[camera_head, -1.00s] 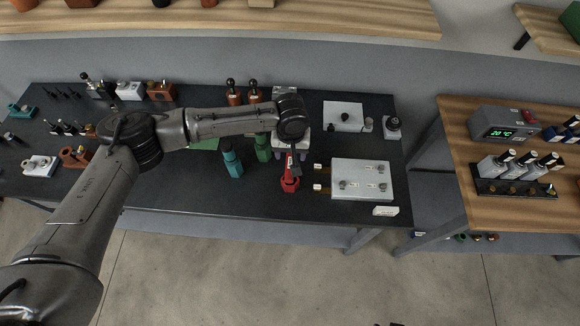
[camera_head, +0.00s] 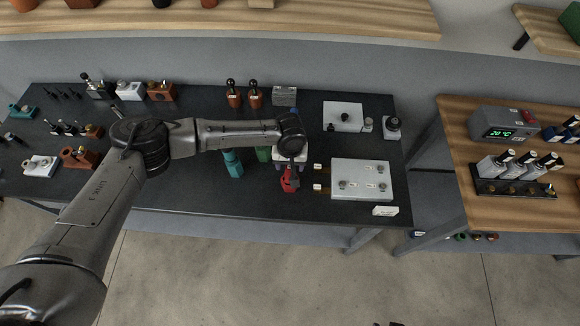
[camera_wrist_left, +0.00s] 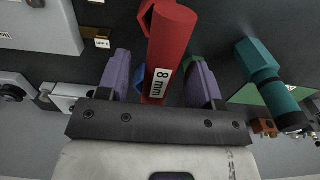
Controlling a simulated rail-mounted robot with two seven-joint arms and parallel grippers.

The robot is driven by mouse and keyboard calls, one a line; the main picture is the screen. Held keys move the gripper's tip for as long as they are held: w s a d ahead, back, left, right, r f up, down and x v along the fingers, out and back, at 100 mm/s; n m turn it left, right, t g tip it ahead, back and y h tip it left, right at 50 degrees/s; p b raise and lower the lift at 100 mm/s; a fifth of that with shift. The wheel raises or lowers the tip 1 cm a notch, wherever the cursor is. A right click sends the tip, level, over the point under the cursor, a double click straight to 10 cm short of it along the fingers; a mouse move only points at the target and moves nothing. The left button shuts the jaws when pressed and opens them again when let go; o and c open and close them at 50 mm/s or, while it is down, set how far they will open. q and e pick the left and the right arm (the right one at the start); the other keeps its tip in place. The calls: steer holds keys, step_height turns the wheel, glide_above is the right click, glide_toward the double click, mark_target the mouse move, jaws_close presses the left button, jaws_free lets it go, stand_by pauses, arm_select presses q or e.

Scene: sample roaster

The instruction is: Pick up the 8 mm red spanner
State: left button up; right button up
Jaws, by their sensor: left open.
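The red spanner (camera_head: 288,182) is near the front edge of the dark bench, partly hidden behind my left gripper (camera_head: 292,168). In the left wrist view the red spanner (camera_wrist_left: 172,45) shows a white "8 mm" label and a hexagonal end at the top. My left gripper (camera_wrist_left: 161,78) is open there, with one purple finger on each side of the spanner's handle. Gaps show between the handle and both fingers, wider on the right. My right gripper is not in view.
A teal tool (camera_head: 232,164) and a green one (camera_head: 263,154) stand left of the red spanner. A grey-white box (camera_head: 362,180) with small tags lies close on its right. Wooden holders (camera_head: 235,98) stand behind.

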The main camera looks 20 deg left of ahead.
arm_select(q)
steer(key=shift+f+p, duration=0.25)
steer(key=shift+p, duration=0.15)
stand_by(0.6)
jaws_close()
stand_by(0.5)
